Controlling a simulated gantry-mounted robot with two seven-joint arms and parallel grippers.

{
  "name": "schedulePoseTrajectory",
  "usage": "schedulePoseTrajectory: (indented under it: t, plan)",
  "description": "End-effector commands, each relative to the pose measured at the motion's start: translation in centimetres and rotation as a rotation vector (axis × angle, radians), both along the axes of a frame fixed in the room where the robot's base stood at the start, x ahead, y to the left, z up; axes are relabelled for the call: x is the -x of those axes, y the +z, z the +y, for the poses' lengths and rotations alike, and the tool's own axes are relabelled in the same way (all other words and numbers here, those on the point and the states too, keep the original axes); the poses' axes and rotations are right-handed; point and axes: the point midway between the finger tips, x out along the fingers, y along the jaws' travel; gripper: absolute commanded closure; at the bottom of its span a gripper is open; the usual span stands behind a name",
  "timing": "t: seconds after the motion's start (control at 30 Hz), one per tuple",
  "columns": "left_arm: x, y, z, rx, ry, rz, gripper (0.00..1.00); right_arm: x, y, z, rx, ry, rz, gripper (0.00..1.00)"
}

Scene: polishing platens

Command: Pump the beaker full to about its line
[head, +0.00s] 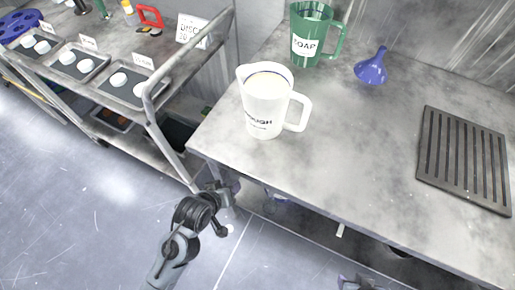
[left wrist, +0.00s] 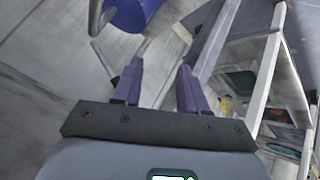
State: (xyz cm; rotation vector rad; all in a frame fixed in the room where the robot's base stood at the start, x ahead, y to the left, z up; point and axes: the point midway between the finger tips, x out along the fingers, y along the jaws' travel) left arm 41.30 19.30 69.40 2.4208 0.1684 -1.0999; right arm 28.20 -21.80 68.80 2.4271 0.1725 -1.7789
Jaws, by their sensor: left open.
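A white handled beaker (head: 262,105) stands upright near the left end of the grey bench, its handle to the right. Its label seems to read "ROUGH", and a pale cream surface (head: 268,80) shows inside near the top. I cannot make out a fill line for certain. I see no clear pump. My left gripper (head: 228,212) is open and empty, off the bench's front left corner, below and apart from the beaker. Its spread fingers show in the left wrist view (left wrist: 158,88). A dark piece at the bottom edge looks like my right gripper (head: 358,283); its fingers are unclear.
A green SOAP jug (head: 306,45) and a blue funnel (head: 372,68) stand behind the beaker. A slotted dark rack (head: 465,157) lies at the right. A metal cart (head: 160,84) with trays of white discs is at the left. The bench's middle is clear.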

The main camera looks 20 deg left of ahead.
Motion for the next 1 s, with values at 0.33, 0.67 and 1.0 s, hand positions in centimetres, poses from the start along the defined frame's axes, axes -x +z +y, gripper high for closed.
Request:
schedulePoseTrajectory:
  t: [0.33, 0.67, 1.0]
  plan:
    - [-10.8, 2.4, -1.6, 0.472, 0.416, -0.374, 0.58, -0.2, -1.4, 0.2, -0.008, -0.005, -0.009, 0.57]
    - [-14.1, 1.8, -1.7, 0.526, 0.452, -0.416, 0.58, -0.2, -2.8, 0.2, -0.007, -0.003, -0.008, 0.57]
    - [-19.1, -0.2, -1.7, 0.524, 0.451, -0.415, 0.58, -0.1, -5.4, 0.0, 0.002, 0.002, -0.004, 0.57]
